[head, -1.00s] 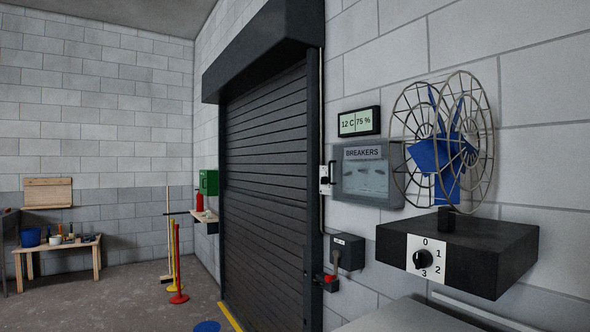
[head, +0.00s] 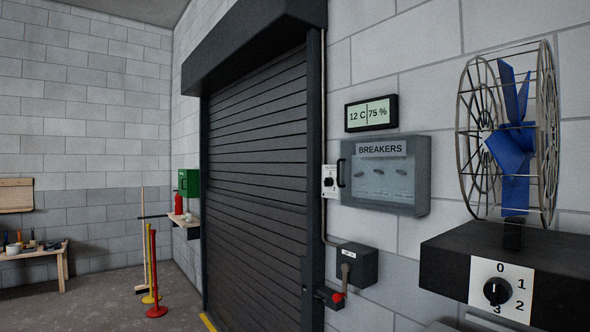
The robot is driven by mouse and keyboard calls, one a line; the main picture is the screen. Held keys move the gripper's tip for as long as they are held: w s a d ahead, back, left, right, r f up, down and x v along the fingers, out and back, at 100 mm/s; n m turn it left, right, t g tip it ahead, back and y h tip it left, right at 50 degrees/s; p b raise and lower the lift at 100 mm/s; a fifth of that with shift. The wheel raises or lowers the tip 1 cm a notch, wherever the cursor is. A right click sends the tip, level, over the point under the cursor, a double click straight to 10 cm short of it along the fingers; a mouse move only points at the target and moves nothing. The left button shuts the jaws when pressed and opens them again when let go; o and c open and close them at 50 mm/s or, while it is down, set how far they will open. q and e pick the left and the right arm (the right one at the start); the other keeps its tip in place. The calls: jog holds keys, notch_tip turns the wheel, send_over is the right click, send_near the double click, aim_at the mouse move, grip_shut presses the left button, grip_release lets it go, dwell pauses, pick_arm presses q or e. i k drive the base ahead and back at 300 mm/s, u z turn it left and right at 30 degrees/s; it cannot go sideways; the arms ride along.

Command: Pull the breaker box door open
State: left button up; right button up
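The breaker box (head: 422,186) is a grey box on the block wall, right of the roller door. Its door (head: 384,206) looks shut and has a clear window with several dark breaker switches behind it. A label (head: 381,149) reading BREAKERS sits at the top. A black upright handle (head: 341,173) is on the door's left edge. Neither of my grippers shows in the head view.
A caged blue fan (head: 512,140) stands on a dark shelf box with a dial (head: 497,291), right of the breaker box. A small switch (head: 329,182) is close to the handle's left. A lever box (head: 357,265) is below. A display (head: 371,113) hangs above.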

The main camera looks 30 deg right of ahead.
aim_at(391, 149)
jog(key=z, duration=0.05)
jog(key=i, duration=0.7)
jog(key=z, duration=1)
jog(key=i, duration=0.6)
jog(key=z, duration=0.7)
